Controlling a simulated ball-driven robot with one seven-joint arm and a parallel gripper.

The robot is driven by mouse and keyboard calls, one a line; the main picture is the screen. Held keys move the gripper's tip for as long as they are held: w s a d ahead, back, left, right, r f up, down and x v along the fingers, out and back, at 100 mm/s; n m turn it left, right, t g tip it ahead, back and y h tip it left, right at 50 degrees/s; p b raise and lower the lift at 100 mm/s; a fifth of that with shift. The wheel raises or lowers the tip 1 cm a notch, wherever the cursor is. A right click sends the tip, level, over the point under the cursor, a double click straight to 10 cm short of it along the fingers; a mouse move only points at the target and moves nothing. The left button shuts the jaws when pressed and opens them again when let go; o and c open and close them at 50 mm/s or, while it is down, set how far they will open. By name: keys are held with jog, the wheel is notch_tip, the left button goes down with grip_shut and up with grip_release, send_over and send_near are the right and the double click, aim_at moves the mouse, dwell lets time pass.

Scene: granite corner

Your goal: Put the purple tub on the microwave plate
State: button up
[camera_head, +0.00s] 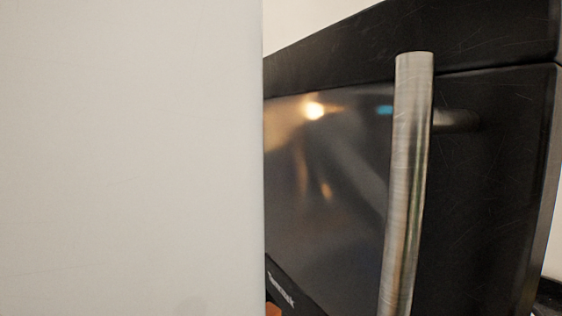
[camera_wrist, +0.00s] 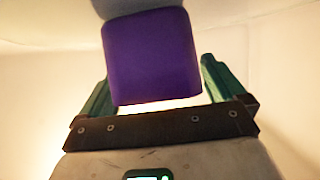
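In the wrist view the purple tub (camera_wrist: 152,58) fills the space between the two green fingers of my gripper (camera_wrist: 154,68). One finger is at its left side and one at its right, and the gripper looks shut on it. A bright gap shows between the tub and the gripper's dark palm bar. A pale grey piece adjoins the tub's top edge in the picture. The black microwave (camera_head: 500,180) is close in the head view. Its plate is not visible in either view, and neither my gripper nor the tub shows in the head view.
The microwave's upright metal handle (camera_head: 408,170) stands out from its dark, reflective front (camera_head: 330,190). A large plain white surface (camera_head: 130,150) blocks the left half of the head view. Pale, warmly lit surfaces (camera_wrist: 270,70) surround the gripper in the wrist view.

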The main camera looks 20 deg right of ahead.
jog(key=shift+s+r, duration=0.1)
jog(key=b+v, duration=0.3)
jog(key=v, duration=0.8)
jog(key=shift+s+d+r+b, duration=0.1)
jog(key=shift+s+r+b, duration=0.15)
jog(key=shift+s+b, duration=0.1)
